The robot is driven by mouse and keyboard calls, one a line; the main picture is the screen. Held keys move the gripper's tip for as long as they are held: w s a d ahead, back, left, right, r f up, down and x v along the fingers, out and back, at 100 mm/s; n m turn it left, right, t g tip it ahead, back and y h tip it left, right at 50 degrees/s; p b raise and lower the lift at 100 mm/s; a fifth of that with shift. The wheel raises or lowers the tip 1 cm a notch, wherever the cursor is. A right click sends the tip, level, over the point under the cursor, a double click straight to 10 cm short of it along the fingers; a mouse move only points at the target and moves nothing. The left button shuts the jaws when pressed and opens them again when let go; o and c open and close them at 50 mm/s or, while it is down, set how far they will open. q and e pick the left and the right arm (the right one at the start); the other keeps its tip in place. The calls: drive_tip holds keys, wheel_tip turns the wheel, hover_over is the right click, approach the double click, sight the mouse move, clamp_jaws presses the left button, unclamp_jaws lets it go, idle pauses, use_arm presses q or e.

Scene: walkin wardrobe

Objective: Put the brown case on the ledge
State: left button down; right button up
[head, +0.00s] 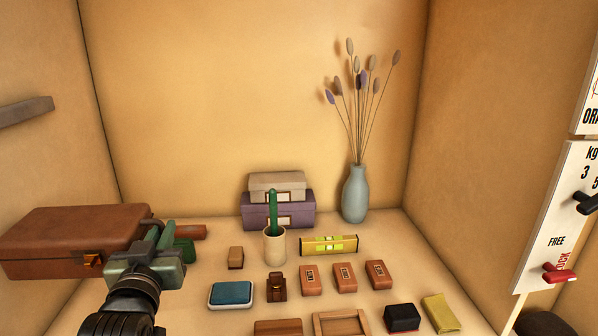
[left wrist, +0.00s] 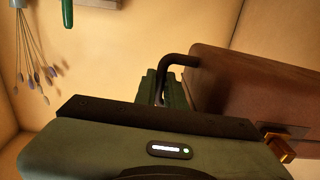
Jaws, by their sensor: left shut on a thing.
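The brown case (head: 78,240), with a brass clasp, is at the left of the head view. My left gripper (head: 168,240) is at its right end. In the left wrist view, the gripper's green fingers (left wrist: 160,88) are closed around the dark handle of the brown case (left wrist: 235,90). The case looks held above the surface, though its underside is hidden. A grey-brown ledge (head: 25,112) juts from the left wall, above and behind the case. My right gripper is not in view.
Several small boxes, including a blue-topped one (head: 231,294), cover the surface (head: 205,265). A cactus pot (head: 274,247), stacked boxes (head: 278,210) and a blue vase (head: 355,195) stand behind them. A sign panel (head: 560,230) is at right. The air near the ledge looks clear.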

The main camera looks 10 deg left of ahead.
use_arm(q)
drive_tip(key=s+d+f+m+h, duration=0.3)
drive_tip(key=s+d+f+h, duration=0.3)
drive_tip(key=d+f, duration=0.75)
drive_tip(key=s+f, duration=0.4)
drive_tip(key=s, duration=0.6)
drive_tip(key=shift+t+y, duration=0.4)
drive_tip(key=shift+f, duration=0.1)
